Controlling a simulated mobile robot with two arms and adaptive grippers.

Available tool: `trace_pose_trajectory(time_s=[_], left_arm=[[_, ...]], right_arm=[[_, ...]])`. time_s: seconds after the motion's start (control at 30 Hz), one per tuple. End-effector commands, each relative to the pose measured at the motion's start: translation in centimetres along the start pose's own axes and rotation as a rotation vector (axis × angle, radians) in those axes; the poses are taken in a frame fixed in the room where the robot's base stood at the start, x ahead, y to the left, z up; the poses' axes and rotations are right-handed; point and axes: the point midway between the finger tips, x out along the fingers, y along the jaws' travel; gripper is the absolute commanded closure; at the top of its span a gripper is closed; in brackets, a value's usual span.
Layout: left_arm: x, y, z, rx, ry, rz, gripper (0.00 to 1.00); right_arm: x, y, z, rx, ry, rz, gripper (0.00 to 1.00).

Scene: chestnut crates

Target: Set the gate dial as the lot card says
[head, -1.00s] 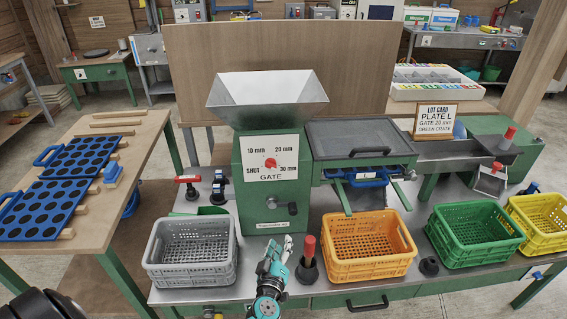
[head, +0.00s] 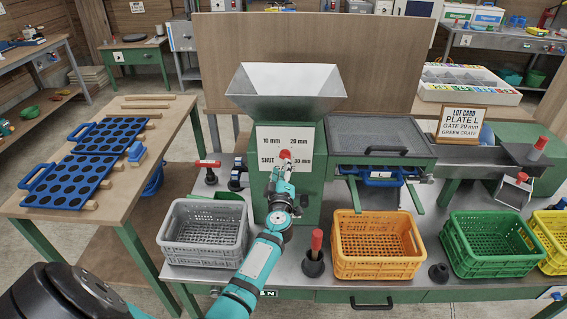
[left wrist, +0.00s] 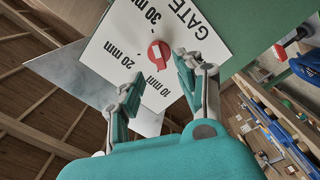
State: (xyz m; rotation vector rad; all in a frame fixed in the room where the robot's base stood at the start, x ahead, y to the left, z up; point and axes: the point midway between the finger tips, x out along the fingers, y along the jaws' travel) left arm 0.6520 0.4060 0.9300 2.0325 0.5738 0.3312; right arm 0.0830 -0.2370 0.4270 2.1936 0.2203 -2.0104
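The gate dial (head: 285,155) is a red knob on a white plate (head: 262,140) marked 10 mm, 20 mm, 30 mm and SHUT, on the front of the green hopper machine. The dial (left wrist: 158,55) also shows in the left wrist view; its exact setting is hard to tell. My left gripper (head: 284,178) is just in front of the dial. In the left wrist view my left gripper (left wrist: 158,72) is open, with its fingers apart to either side of the dial and no clear contact. The lot card (head: 460,123) reads PLATE L, GATE 20 mm, GREEN CRATE. My right gripper is out of view.
Grey (head: 204,255), orange (head: 375,268) and green (head: 490,262) crates line the bench front. A red-handled plunger (head: 316,242) stands right of my left arm. A metal hopper (head: 286,90) rises above the dial. Blue perforated plates (head: 65,178) lie on the left table.

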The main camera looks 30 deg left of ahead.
Motion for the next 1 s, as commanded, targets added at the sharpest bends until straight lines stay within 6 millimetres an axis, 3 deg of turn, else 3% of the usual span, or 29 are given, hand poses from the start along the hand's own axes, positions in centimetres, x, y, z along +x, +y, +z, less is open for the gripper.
trace_pose_trajectory(time_s=[0.1,0.3,0.67,0.93,1.0], left_arm=[[2.3,-0.1,0.0,0.001,0.001,0.001,0.63],[4.4,-0.1,0.1,0.001,0.0,0.001,0.63],[4.9,0.0,0.0,0.0,-0.001,0.0,0.63],[4.9,0.0,0.0,0.0,-0.001,0.0,0.97],[4.9,0.0,0.1,0.0,-0.001,0.0,1.0]], right_arm=[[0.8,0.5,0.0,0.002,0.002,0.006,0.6],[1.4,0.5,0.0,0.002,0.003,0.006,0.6],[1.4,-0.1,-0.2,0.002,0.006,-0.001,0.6],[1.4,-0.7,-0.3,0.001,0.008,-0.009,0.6],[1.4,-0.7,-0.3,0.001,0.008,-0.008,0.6]])
